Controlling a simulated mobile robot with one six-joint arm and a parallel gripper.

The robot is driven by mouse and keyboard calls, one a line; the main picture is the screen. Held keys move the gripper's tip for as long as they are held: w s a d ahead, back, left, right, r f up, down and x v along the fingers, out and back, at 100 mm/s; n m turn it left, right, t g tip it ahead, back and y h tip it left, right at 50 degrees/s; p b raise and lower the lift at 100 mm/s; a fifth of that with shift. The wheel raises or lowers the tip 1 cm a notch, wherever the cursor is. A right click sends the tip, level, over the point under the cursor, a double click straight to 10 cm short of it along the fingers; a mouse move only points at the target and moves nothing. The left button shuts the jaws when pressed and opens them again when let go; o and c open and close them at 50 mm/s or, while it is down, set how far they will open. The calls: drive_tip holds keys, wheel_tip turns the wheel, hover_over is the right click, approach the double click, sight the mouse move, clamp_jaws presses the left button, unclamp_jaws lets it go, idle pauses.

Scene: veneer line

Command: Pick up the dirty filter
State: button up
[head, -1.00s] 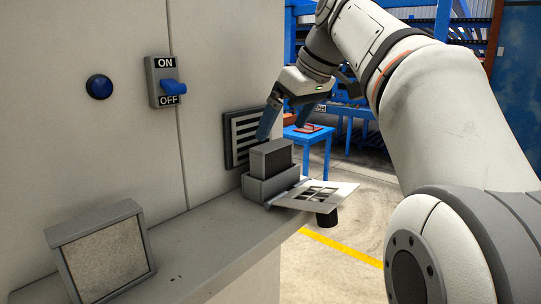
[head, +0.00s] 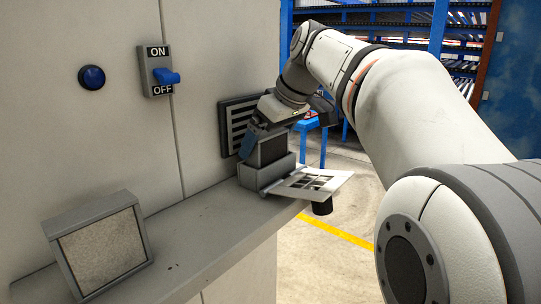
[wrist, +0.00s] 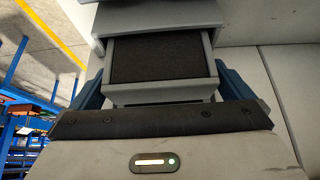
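The dirty filter (head: 272,151), a grey-framed block with a dark face, stands upright in an open grey housing (head: 265,176) on the ledge. Its dark face also shows in the wrist view (wrist: 162,58). My gripper (head: 266,139) is down over the filter's top. In the wrist view its blue fingers lie on either side of the filter, apart, with a narrow gap that I cannot judge exactly. In the head view one blue finger shows at the filter's left; the other is hidden. The housing's hinged slotted cover (head: 308,182) hangs open.
A second filter with a pale face (head: 103,244) leans on the ledge (head: 190,245) at the left. A slatted vent (head: 235,125) is on the wall behind the housing. An ON/OFF switch (head: 158,72) and blue button (head: 92,77) are farther left.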

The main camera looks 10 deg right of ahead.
drive_tip(key=c, duration=0.7)
